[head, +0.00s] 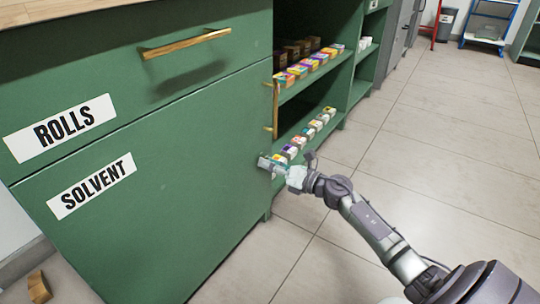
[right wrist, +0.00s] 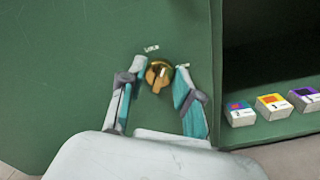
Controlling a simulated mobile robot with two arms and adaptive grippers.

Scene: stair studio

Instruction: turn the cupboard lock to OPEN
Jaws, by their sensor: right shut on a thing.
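The green cupboard front (head: 190,215) labelled SOLVENT is closed in the head view. Its round brass lock knob (right wrist: 156,78) shows in the right wrist view, with a pale mark on its face. Two small white labels sit by it, one above (right wrist: 151,48) and one at its upper right (right wrist: 183,66); their print is too small to read. My right gripper (right wrist: 161,70) has its fingers on either side of the knob and is shut on it. In the head view my right gripper (head: 272,163) is at the door's right edge and hides the lock. My left gripper is not in view.
A drawer (head: 225,75) labelled ROLLS with a brass handle (head: 185,43) is above. A vertical brass handle (head: 275,110) is at the door's right edge. Open shelves (head: 330,75) with small boxes stand to the right. The tiled floor (head: 450,130) is clear at right.

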